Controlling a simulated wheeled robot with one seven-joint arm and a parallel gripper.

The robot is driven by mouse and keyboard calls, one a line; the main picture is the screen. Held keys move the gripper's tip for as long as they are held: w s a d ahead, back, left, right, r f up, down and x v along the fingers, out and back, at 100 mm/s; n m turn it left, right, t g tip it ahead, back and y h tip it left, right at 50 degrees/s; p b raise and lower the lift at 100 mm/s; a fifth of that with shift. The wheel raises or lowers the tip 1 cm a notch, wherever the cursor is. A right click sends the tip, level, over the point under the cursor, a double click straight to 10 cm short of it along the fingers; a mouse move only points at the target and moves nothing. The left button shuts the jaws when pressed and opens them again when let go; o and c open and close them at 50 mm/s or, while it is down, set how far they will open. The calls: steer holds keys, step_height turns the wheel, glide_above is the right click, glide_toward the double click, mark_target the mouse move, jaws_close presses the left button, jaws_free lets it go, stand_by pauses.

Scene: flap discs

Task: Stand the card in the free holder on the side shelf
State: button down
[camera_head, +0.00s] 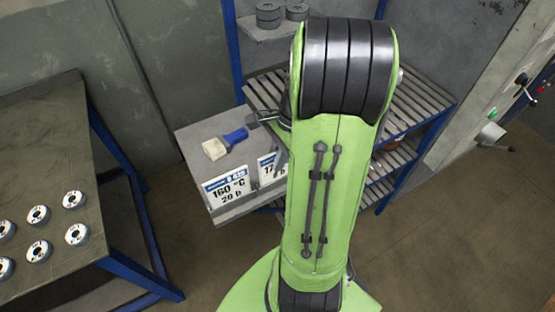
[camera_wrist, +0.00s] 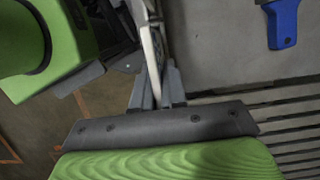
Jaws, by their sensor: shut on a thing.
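A white card (camera_head: 268,169) with a blue band and the visible start "17" is at the front of the side shelf (camera_head: 204,133). My arm hides its right part. In the wrist view, the card (camera_wrist: 152,45) shows nearly edge-on as a thin white strip. My gripper (camera_wrist: 155,78) is shut on it, with a grey finger on either side. A second card (camera_head: 228,190), marked "160 °C 20 h", stands at the shelf's front left. The free holder cannot be made out, and whether the held card's lower edge sits in it cannot be told.
A brush with a blue handle (camera_head: 236,136) lies on the shelf behind the cards; its handle also shows in the wrist view (camera_wrist: 283,22). A slatted rack (camera_head: 264,92) stands behind. A table (camera_head: 52,130) with several flap discs is at left, with open floor between.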

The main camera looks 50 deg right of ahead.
steer(key=shift+r, duration=0.1)
steer(key=c, duration=1.2)
jaws_free()
